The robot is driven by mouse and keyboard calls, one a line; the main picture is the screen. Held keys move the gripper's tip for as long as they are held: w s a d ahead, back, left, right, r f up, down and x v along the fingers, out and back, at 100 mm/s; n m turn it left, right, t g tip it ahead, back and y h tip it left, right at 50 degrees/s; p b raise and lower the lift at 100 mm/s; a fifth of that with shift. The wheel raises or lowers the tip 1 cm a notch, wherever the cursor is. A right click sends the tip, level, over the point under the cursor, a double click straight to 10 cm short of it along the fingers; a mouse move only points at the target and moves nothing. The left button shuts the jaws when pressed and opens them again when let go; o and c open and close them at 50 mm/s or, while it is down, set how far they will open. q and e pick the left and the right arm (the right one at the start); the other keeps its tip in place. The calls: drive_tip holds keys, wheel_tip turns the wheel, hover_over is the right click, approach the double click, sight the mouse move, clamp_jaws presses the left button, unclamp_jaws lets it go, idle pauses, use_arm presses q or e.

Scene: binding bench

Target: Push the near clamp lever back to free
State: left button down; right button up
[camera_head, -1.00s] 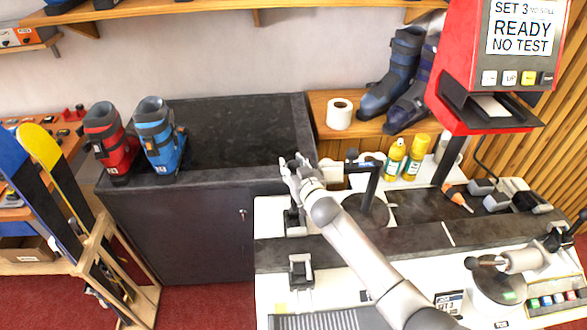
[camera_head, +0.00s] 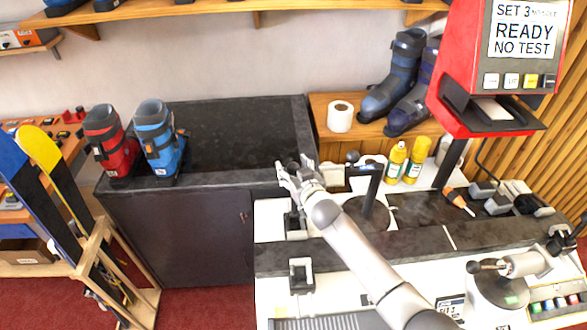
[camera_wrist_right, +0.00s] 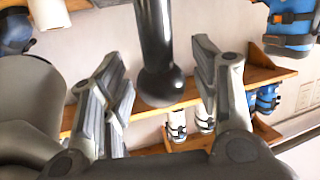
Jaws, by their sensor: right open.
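My right gripper (camera_head: 294,168) is open above the left end of the bench, beside the dark cabinet. In the right wrist view, a black lever with a round ball knob (camera_wrist_right: 160,84) stands in the gap between the two open fingers (camera_wrist_right: 160,95). Space shows on both sides of the knob, so the fingers are not closed on it. In the head view the gripper mostly hides this lever. A dark clamp body (camera_head: 294,224) shows just below the gripper, and a similar dark block (camera_head: 301,274) sits nearer. My left gripper is not in view.
A dark post with an arm (camera_head: 371,190) stands just right of the gripper. Yellow bottles (camera_head: 396,160) and a red display machine (camera_head: 500,60) are further right. A dark cabinet top (camera_head: 240,135) with red and blue boots (camera_head: 155,135) lies left, largely clear.

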wheel_tip(320, 180, up, 10)
idle(0.5)
